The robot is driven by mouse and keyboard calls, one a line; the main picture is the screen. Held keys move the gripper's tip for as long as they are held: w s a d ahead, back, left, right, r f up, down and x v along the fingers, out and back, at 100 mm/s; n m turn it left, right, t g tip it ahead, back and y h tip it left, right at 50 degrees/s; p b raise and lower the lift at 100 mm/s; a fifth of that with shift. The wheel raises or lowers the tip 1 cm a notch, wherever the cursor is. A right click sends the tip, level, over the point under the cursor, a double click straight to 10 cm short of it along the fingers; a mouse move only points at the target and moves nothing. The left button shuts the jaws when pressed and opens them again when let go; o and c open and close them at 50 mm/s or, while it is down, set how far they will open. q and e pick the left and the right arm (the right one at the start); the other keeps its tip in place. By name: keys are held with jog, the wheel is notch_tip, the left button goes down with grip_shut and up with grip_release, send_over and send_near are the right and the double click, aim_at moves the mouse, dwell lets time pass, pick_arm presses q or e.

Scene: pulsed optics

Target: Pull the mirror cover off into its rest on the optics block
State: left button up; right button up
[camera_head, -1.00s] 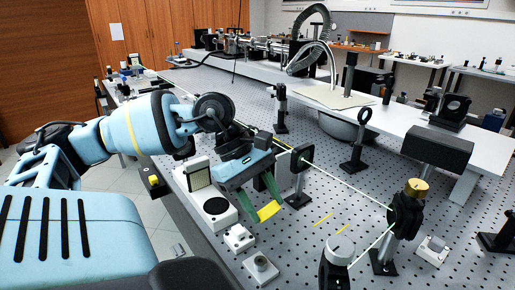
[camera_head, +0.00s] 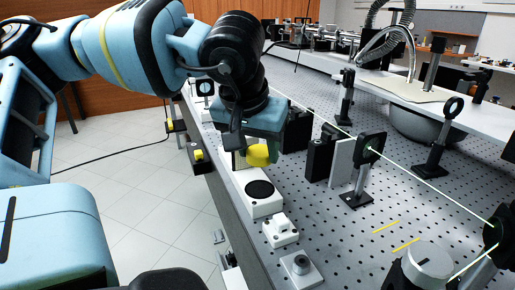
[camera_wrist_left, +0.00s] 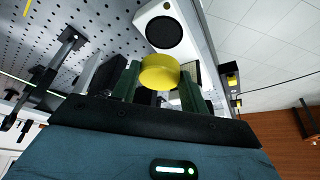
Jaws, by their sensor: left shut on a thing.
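The yellow round mirror cover (camera_head: 257,155) is held between the fingers of my left gripper (camera_head: 264,145). In the left wrist view the cover (camera_wrist_left: 160,72) sits between the two dark green fingers (camera_wrist_left: 160,85), face showing. The white optics block (camera_head: 266,207) lies just below and in front of the gripper in the head view. A round black patch (camera_head: 259,188) is on its top, also clear in the left wrist view (camera_wrist_left: 164,32). The cover is apart from that patch. The gripper hides part of the block's far end. My right gripper is not in view.
Two small white blocks (camera_head: 280,231) (camera_head: 301,269) stand along the near table edge. Black and pale upright plates (camera_head: 321,155) and a post-mounted optic (camera_head: 370,148) stand right of the gripper. A green beam crosses the perforated table. The floor lies left of the edge.

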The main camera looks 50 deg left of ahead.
aim_at(255, 166)
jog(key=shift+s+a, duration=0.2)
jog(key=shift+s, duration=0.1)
